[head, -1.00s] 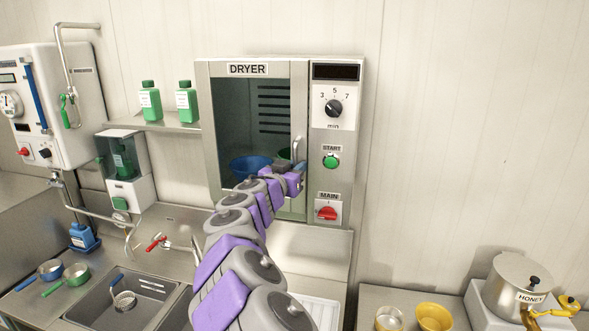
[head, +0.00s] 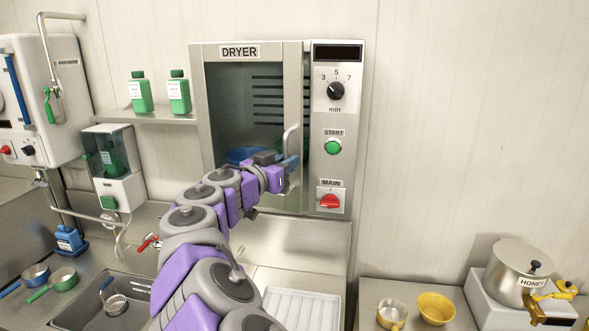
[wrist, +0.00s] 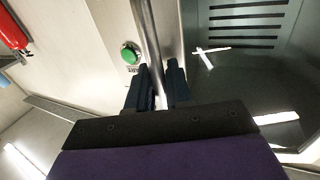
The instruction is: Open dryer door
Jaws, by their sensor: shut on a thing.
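The dryer (head: 325,225) stands against the back wall, a steel box with a glass-fronted door (head: 225,105). The door stands slightly ajar, with a dark gap between its right edge and the control panel. The vertical metal handle (head: 291,140) is on the right side of the door. My gripper (head: 289,163) is shut on the lower part of the handle. In the wrist view the handle (wrist: 146,35) runs between the two dark fingers of my gripper (wrist: 158,82). A blue bowl (head: 240,154) shows behind the glass, partly hidden by my arm.
The control panel right of the door has a knob (head: 336,91), a green start button (head: 333,147) and a red main switch (head: 330,200). Green bottles (head: 179,92) stand on a shelf (head: 160,117) left of the door. A honey pot (head: 517,268) sits at right.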

